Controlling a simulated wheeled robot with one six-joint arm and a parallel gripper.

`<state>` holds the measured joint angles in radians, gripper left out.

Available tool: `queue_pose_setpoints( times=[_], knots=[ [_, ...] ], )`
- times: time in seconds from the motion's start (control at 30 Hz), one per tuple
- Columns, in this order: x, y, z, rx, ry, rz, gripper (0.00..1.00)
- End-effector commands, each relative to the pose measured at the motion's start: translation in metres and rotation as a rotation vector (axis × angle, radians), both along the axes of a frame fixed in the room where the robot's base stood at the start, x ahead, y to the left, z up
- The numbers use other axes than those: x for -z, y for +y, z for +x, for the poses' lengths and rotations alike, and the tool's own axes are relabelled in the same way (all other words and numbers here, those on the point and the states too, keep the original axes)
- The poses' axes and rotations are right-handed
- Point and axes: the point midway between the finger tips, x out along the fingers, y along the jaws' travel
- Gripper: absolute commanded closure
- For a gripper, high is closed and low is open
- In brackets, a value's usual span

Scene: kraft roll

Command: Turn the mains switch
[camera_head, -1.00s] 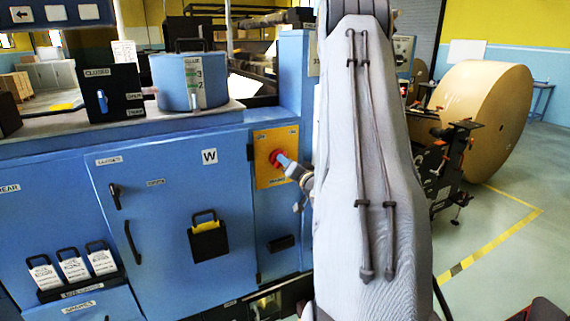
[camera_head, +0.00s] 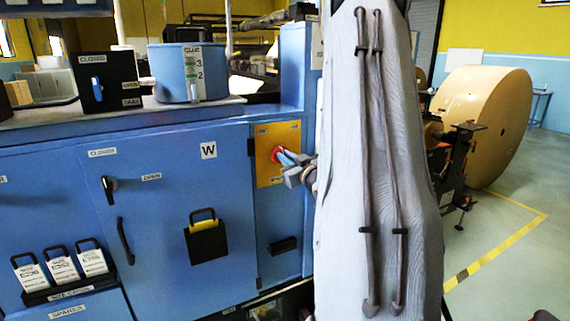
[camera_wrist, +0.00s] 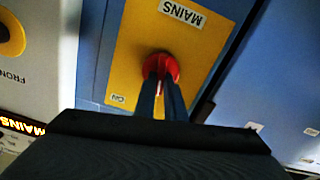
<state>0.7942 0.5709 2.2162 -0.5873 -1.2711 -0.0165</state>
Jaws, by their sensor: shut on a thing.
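The mains switch (camera_wrist: 161,66) is a red round knob on a yellow plate (camera_wrist: 204,61) labelled MAINS in the wrist view. An ON label shows at the plate's lower corner there. In the head view the red knob (camera_head: 276,154) sits on the yellow plate (camera_head: 290,138) at the right end of the blue machine front. My gripper (camera_head: 285,157) reaches it from the right, and its fingers are shut on the knob. In the wrist view my gripper (camera_wrist: 161,82) covers the knob's lower part, so the knob's exact angle is hard to tell.
The blue cabinet door (camera_head: 165,230) with handles and a W label is left of the plate. A glue pot (camera_head: 176,76) and a black CLOSED box (camera_head: 97,86) stand on the ledge above. A large kraft roll (camera_head: 490,120) stands at the right. My arm hides the middle right.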

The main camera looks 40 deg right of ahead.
Motion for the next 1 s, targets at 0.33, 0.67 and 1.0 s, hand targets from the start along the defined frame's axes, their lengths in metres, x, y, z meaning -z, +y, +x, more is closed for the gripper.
queue_pose_setpoints(
  times=[0.33, 0.67, 1.0],
  knots=[
    [0.0016, 0.0020, 0.0020, 0.000, 0.069, -0.306, 1.00],
    [0.0015, 0.0035, 0.0020, 0.000, 0.116, -0.500, 1.00],
    [0.0005, 0.0041, 0.0019, -0.001, 0.134, -0.574, 1.00]
  ],
)
